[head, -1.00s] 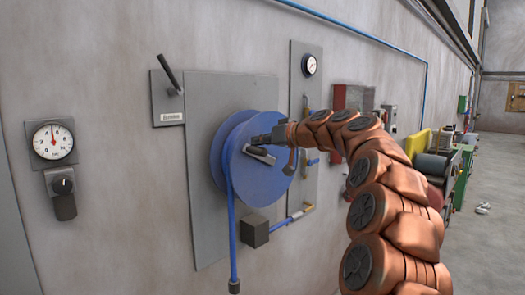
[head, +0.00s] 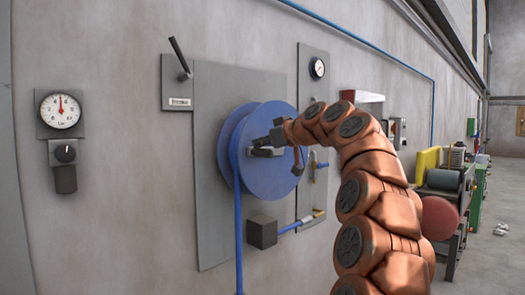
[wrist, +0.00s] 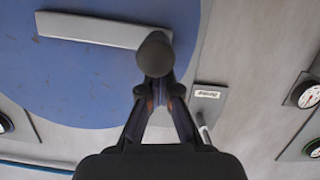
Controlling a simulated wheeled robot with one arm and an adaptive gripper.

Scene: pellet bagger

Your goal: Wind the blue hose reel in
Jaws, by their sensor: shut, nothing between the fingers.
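The blue hose reel (head: 265,178) is mounted on a grey wall plate, with blue hose (head: 238,235) hanging from its left side. A light grey crank arm (wrist: 90,29) crosses the reel's face, with a dark round knob (wrist: 155,54) at its end. My gripper (head: 274,138) is at the reel's face, beside the crank. In the wrist view its fingers (wrist: 156,82) are shut and empty, with their tips right at the knob. I cannot tell whether they touch it. My gripper partly hides the crank in the head view.
A dark lever (head: 180,57) on a labelled plate is up and left of the reel. A gauge (head: 61,110) is at far left, another (head: 317,68) at upper right. A dark box (head: 262,231) with a blue pipe sits below.

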